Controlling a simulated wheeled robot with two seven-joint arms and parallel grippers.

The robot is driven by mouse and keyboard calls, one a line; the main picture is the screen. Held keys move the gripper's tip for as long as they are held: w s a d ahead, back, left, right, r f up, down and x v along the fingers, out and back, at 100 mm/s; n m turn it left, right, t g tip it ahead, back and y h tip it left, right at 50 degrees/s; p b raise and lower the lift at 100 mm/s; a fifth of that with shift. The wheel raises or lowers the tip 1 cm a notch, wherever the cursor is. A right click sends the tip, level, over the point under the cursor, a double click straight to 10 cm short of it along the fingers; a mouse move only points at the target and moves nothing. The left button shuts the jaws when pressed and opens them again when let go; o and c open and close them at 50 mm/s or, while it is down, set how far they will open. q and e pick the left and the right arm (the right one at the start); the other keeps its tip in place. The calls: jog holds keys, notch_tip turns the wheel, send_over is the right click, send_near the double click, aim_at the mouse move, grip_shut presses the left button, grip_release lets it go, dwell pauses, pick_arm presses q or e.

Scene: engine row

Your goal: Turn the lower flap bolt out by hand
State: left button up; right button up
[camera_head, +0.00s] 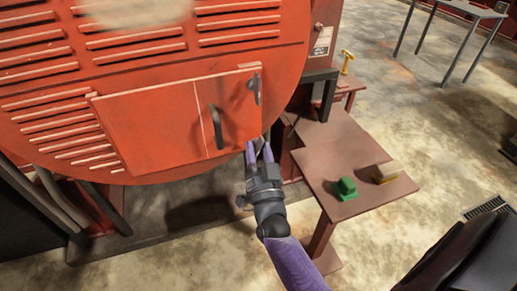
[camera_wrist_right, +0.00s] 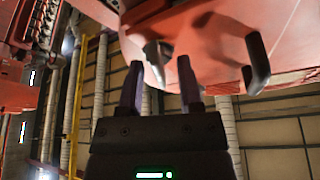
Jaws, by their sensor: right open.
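The red flap (camera_head: 170,120) is on the round red engine housing and looks closed. It has a dark bar handle (camera_head: 216,128), which also shows in the right wrist view (camera_wrist_right: 257,65). A dark grey fitting (camera_head: 255,90) sits at its upper right edge. My right gripper (camera_head: 258,148) is open below the flap's lower right corner, fingers pointing up. In the right wrist view, a pale pointed piece (camera_wrist_right: 155,58), which looks like the lower flap bolt, stands beyond and between the open fingers (camera_wrist_right: 160,75), apart from them. In the head view the fingertips mostly hide that spot. My left gripper is out of view.
A brown low table (camera_head: 335,165) stands right of my right arm, with a green block (camera_head: 344,188) and a tan and yellow object (camera_head: 386,172) on it. A yellow T-shaped tool (camera_head: 347,62) stands behind. Open concrete floor lies to the right.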

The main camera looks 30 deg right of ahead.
jog(key=shift+w+d+r, duration=0.1)
jog(key=shift+w, duration=0.15)
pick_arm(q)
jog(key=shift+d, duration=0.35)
pick_arm(e)
jog(key=shift+c, duration=0.2)
grip_shut()
jog(key=n+y, duration=0.1)
jog(key=n, duration=0.2)
jog(key=n+t+y, duration=0.1)
jog(key=n+y, duration=0.1)
jog(key=n, duration=0.1)
jog(key=shift+n+p, duration=0.3)
jog(key=shift+n, duration=0.1)
jog(key=shift+c, duration=0.2)
grip_release()
jog(key=shift+o, duration=0.4)
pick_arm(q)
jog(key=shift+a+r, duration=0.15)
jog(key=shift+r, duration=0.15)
